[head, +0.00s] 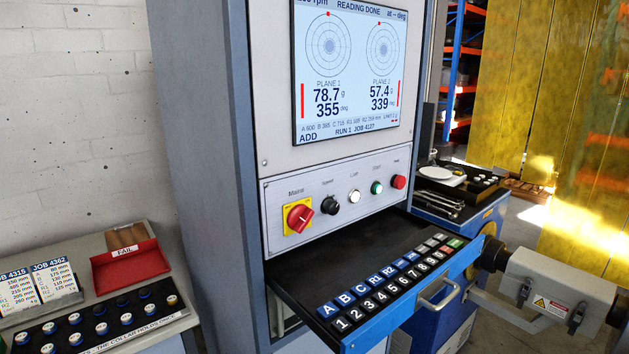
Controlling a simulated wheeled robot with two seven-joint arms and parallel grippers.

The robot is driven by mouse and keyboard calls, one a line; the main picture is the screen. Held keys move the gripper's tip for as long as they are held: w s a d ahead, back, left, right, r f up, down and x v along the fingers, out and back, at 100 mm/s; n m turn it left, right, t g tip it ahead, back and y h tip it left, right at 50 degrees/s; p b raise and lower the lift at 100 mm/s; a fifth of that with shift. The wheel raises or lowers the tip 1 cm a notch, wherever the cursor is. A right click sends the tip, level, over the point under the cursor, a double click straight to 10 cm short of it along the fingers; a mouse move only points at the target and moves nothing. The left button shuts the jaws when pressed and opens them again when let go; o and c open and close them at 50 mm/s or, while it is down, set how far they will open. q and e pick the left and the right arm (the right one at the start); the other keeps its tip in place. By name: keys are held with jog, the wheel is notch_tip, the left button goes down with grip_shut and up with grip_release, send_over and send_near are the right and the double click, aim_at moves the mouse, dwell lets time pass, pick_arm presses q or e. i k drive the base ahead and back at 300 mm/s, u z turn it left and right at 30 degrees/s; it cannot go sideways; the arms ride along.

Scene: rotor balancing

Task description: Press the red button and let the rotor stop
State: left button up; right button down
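The red button (398,181) is at the right end of the control row on the grey cabinet's panel. A green button (376,187) and a white button (354,196) are to its left. The screen (347,70) above reads "READING DONE", with 78.7 g at 355 deg for plane 1 and 57.4 g at 339 deg for plane 2. The rpm figure is cut off at the top edge. I cannot make out the rotor, so whether it turns cannot be told. Neither of my grippers is in view, and nothing touches the red button.
A keyboard drawer (437,287) stands pulled out below the panel. A red main switch (299,217) and a black knob (329,205) are left of the buttons. A grey machine housing (556,286) is at right. A red FAIL tray (129,265) is at left.

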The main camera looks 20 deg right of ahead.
aim_at(400, 182)
jog(key=u, duration=0.75)
jog(key=i, duration=1.2)
jog(key=z, duration=1.9)
